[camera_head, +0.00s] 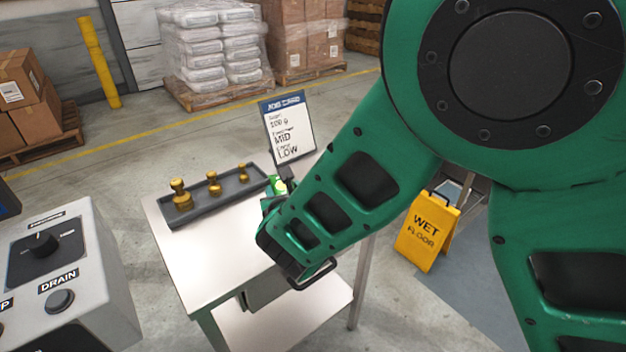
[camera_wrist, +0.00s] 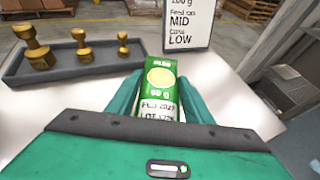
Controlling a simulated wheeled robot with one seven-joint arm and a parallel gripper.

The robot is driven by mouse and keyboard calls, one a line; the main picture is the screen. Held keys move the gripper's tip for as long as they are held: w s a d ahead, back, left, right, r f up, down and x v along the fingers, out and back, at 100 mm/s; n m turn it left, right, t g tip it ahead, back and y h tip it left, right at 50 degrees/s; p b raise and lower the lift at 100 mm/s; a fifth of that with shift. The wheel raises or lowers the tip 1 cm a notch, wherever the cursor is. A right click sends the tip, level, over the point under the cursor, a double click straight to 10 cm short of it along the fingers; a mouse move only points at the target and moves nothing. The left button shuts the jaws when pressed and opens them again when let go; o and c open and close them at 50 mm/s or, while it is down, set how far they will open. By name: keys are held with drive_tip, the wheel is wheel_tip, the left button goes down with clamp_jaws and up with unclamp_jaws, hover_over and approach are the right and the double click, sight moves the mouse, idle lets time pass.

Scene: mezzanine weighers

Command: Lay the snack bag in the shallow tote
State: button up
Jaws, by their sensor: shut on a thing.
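The snack bag (camera_wrist: 161,78) is a small green pack with a pale round label and white printed lower part, between the two green fingers of my gripper (camera_wrist: 160,100) in the wrist view. My gripper is shut on it. In the head view, a bit of the green bag (camera_head: 280,187) shows beyond my arm, over the far right part of the table; the rest is hidden. I cannot tell whether the bag touches the tabletop. I cannot pick out a shallow tote for certain in either view.
A dark tray (camera_head: 218,203) with brass weights (camera_head: 181,195) lies on the metal table (camera_head: 205,262), left of the bag. A sign board (camera_head: 288,128) stands close behind the bag. A control box (camera_head: 75,275) is at left, a yellow wet-floor sign (camera_head: 428,230) at right.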

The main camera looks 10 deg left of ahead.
drive_tip(key=shift+w+d+f, duration=0.3)
drive_tip(key=shift+w+f, duration=0.05)
drive_tip(key=shift+w, duration=0.15)
drive_tip(key=shift+f, duration=2)
drive_tip(key=o, duration=1)
drive_tip(key=shift+f, duration=0.1)
drive_tip(key=shift+o, duration=0.2)
drive_tip(key=shift+r, duration=0.2)
drive_tip(key=v, duration=1.1)
drive_tip(key=shift+f, duration=0.1)
drive_tip(key=shift+s+d+r, duration=0.2)
drive_tip(key=shift+s+d, duration=0.05)
drive_tip(key=shift+s, duration=0.15)
